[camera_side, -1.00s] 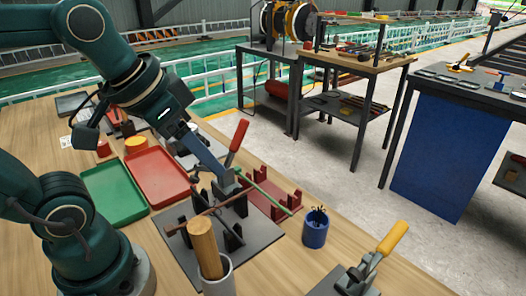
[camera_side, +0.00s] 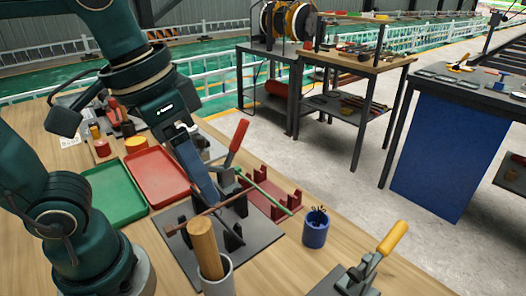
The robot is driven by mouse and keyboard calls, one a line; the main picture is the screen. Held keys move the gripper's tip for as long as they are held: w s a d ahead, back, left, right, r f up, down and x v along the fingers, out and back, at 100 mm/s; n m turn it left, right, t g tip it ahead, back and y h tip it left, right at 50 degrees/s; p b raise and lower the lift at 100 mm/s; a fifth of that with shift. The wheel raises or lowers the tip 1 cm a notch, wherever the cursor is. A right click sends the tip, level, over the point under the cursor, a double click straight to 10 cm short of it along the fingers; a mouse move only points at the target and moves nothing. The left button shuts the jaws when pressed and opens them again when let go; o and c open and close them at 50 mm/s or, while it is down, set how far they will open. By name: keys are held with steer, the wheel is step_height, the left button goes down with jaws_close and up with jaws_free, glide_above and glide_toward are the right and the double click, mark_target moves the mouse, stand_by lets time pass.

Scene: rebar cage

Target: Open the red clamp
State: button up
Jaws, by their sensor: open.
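The red clamp (camera_side: 237,143) stands on the wooden table behind the dark fixture, with its red handle raised and tilted up to the right. My gripper (camera_side: 211,200) points down just left of the clamp's base, over the dark fixture plate (camera_side: 265,232), and is apart from the red handle. Its fingertips are partly hidden among the fixture's posts and rods, and I see nothing held in it. A brown rod (camera_side: 190,221) lies across the fixture's black supports. A green rod (camera_side: 268,193) runs from near the clamp toward the lower right.
Red brackets (camera_side: 285,203) stand right of the clamp. A blue cup (camera_side: 315,230) and a yellow-handled clamp (camera_side: 392,238) are at the right front. A grey cup (camera_side: 217,278) holding a wooden cylinder (camera_side: 205,248) stands in front. Green (camera_side: 108,196) and red (camera_side: 155,178) trays lie left.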

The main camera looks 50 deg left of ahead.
steer(key=shift+s+d+r+m+g+y, duration=0.2)
steer(key=shift+s+d+r+g, duration=0.25)
steer(key=shift+d+r, duration=0.45)
steer(key=shift+s+d+r+m+g+y, duration=0.1)
steer(key=shift+s+d+r+m+g, duration=0.15)
steer(key=shift+d+r+g, duration=0.6)
steer(key=shift+s+d+r+m+g+y, duration=0.15)
steer(key=shift+s+d+r+g, duration=0.3)
steer(key=shift+d, duration=0.75)
steer(key=shift+w, duration=0.1)
steer(key=shift+w, duration=0.15)
jaws_close()
steer(key=w+a+r+n+t, duration=0.1)
steer(key=w+a+n+t, duration=0.3)
steer(key=w+a+n, duration=0.5)
steer(key=a+r+n+t+y, duration=0.1)
steer(key=a+r+n+y, duration=0.2)
steer(key=a+n, duration=0.65)
steer(key=w+d+x, duration=0.1)
steer(key=w+x, duration=0.1)
steer(key=x, duration=1.1)
steer(key=shift+m, duration=0.45)
